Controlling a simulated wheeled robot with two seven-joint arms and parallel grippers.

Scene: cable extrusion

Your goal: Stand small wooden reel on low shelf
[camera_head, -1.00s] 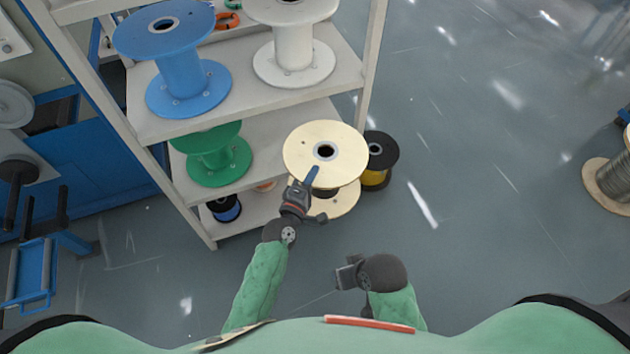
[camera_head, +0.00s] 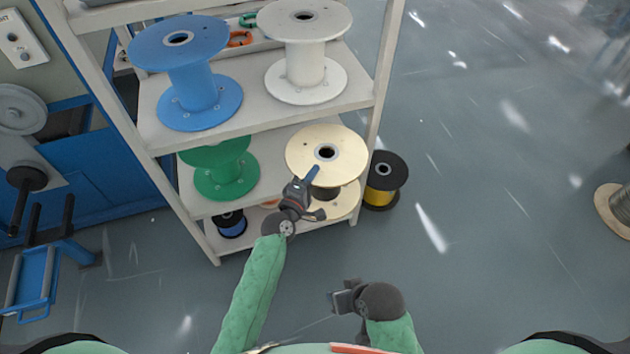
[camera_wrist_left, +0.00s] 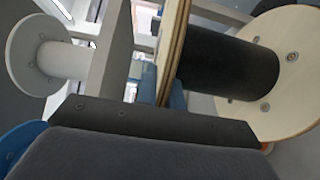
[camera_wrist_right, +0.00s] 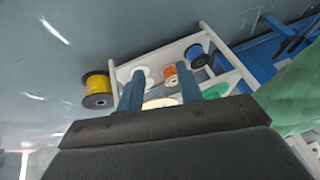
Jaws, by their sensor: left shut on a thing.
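The small wooden reel (camera_head: 318,146) has pale flanges and a dark core, and it is roughly upright. My left gripper (camera_head: 311,175) is shut on the edge of its upper flange. In the left wrist view the flange (camera_wrist_left: 173,45) stands between the blue fingers, with the dark core (camera_wrist_left: 228,66) beside it. The reel is at the right end of the shelf unit's lower levels, over the green reel's shelf (camera_head: 190,200) or its front edge; I cannot tell whether it touches. My right gripper (camera_head: 338,301) is empty, its fingers (camera_wrist_right: 158,110) apart, low in front of the unit.
A green reel (camera_head: 226,172) stands left of the wooden one. Blue (camera_head: 187,75) and white (camera_head: 304,55) reels stand on the shelf above. A black-yellow reel (camera_head: 384,182) is on the floor outside the right post. Small reels (camera_head: 231,223) sit on the bottom board.

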